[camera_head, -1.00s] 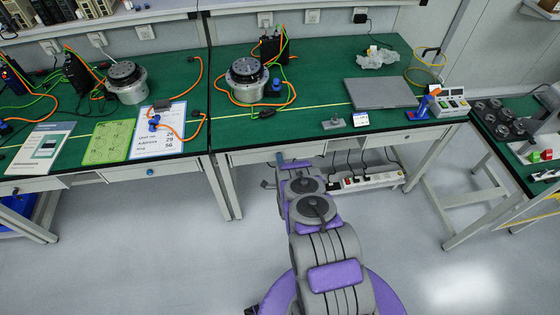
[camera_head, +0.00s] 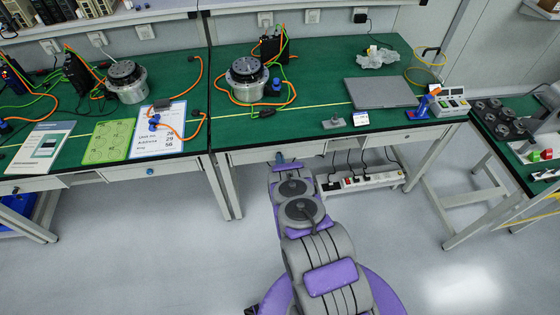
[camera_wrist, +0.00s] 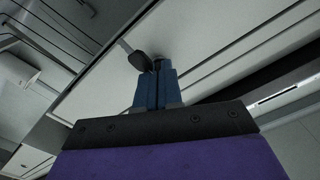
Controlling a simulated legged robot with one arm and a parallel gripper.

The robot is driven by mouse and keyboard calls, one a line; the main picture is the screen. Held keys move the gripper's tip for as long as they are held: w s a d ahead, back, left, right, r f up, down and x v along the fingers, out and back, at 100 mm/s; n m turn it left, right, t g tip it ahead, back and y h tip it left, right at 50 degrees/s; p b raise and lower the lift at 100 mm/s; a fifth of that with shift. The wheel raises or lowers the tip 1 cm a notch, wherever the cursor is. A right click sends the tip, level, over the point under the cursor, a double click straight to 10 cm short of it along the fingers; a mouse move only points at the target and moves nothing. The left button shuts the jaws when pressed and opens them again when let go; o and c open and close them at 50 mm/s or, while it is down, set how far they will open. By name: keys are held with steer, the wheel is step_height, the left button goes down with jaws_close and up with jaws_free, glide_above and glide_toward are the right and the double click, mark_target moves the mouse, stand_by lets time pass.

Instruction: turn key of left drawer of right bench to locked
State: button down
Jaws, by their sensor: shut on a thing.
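The left drawer (camera_head: 248,157) of the right bench is a pale front under the green top, and it looks closed. My gripper (camera_head: 280,160) is at the right part of this drawer front. In the wrist view my gripper's blue fingers (camera_wrist: 158,85) are close together, shut on the key (camera_wrist: 140,61) at the drawer front (camera_wrist: 110,85). The key's dark, rounded head sticks out to the left of the fingertips. The fingers hide the rest of the key and the lock, so the key's angle is hard to tell.
A white power strip (camera_head: 372,181) is below the bench, right of my arm. The floor in front is clear.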

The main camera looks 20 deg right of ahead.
steer(key=n, duration=0.5)
steer(key=shift+n, duration=0.3)
stand_by(0.4)
steer(key=shift+w, duration=0.1)
steer(key=c, duration=1.3)
jaws_free()
steer(key=shift+w+f, duration=0.1)
